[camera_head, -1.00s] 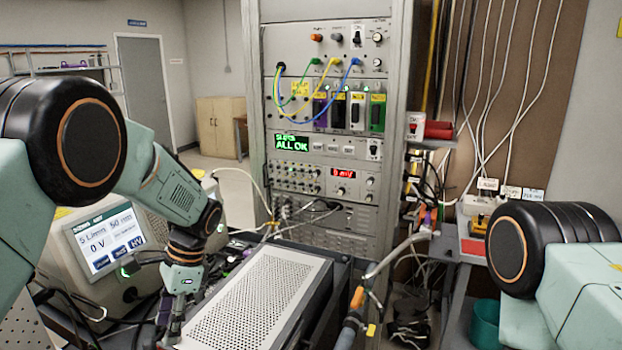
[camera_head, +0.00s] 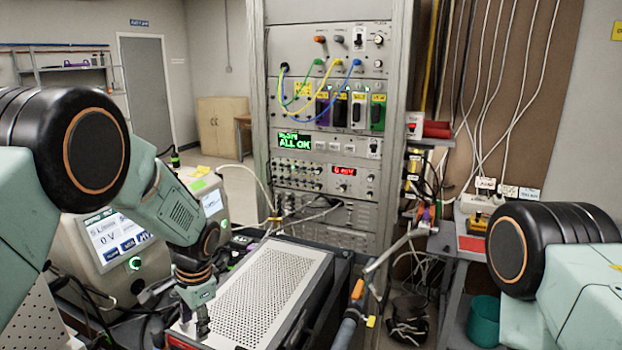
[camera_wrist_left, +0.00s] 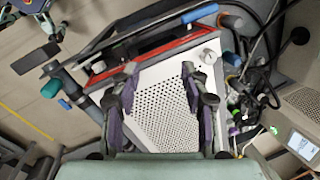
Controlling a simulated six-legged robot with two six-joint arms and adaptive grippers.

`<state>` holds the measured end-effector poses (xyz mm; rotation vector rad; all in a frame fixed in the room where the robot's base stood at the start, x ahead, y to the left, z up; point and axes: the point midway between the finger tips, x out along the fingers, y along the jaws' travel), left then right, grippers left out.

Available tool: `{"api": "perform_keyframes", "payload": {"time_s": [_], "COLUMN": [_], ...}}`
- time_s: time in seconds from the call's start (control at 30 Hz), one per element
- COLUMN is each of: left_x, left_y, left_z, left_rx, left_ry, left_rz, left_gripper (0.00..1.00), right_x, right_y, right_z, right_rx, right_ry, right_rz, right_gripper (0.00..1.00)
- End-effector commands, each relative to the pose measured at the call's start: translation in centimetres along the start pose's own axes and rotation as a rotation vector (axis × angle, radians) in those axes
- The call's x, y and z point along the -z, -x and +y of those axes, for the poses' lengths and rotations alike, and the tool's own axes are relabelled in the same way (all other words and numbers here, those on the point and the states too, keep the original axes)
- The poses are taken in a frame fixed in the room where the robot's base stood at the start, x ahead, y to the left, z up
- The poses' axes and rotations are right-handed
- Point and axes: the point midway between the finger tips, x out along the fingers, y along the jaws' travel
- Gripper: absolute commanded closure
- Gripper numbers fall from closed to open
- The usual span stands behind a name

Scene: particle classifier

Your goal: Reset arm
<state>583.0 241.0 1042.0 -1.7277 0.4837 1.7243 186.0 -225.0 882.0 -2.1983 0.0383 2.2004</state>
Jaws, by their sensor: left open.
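My left arm comes in from the left in the head view and bends down. Its left gripper (camera_head: 201,326) hangs over the near left part of a perforated metal box (camera_head: 262,290). In the left wrist view the two fingers of the left gripper (camera_wrist_left: 160,82) are spread apart with nothing between them. The perforated top of the box (camera_wrist_left: 165,115) lies below them. I cannot tell whether the fingertips touch the box. Only the shoulder of my right arm shows at the right of the head view; its gripper is out of view.
An instrument with a lit screen (camera_head: 112,238) stands left of the box. A rack of panels (camera_head: 325,130) with plugged cables and a green "ALL OK" display rises behind. A grey-and-orange tube (camera_head: 357,292) lies right of the box. A teal cup (camera_head: 484,322) is at the right.

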Motion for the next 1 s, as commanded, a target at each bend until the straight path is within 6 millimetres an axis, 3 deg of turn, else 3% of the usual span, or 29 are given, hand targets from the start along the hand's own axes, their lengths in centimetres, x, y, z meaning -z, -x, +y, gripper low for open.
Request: {"api": "perform_keyframes", "payload": {"time_s": [0.17, 0.37, 0.6, 0.8, 1.0], "left_x": [-0.5, -3.4, -10.7, -18.0, -24.5], "left_y": [-5.6, -13.1, -21.6, -26.1, -29.2], "left_z": [3.6, 9.3, 18.1, 25.0, 31.2], "left_rx": [-0.015, -0.055, -0.107, -0.135, -0.183], "left_ry": [0.147, 0.351, 0.606, 0.741, 0.772], "left_rz": [0.124, 0.231, 0.267, 0.205, 0.058], "left_gripper": [0.54, 0.54, 0.54, 0.54, 0.54], "right_x": [0.0, 0.0, 0.0, 0.0, 0.0], "right_y": [-1.5, -4.4, -9.4, -13.5, -17.2], "right_z": [0.0, 0.0, 0.1, 0.1, 0.1], "right_rx": [0.0, 0.0, 0.0, 0.0, 0.0], "right_ry": [0.0, 0.0, 0.0, 0.0, 0.0], "right_rz": [0.001, 0.0, 0.0, 0.0, 0.0], "right_gripper": [1.0, 1.0, 1.0, 1.0, 1.0]}}
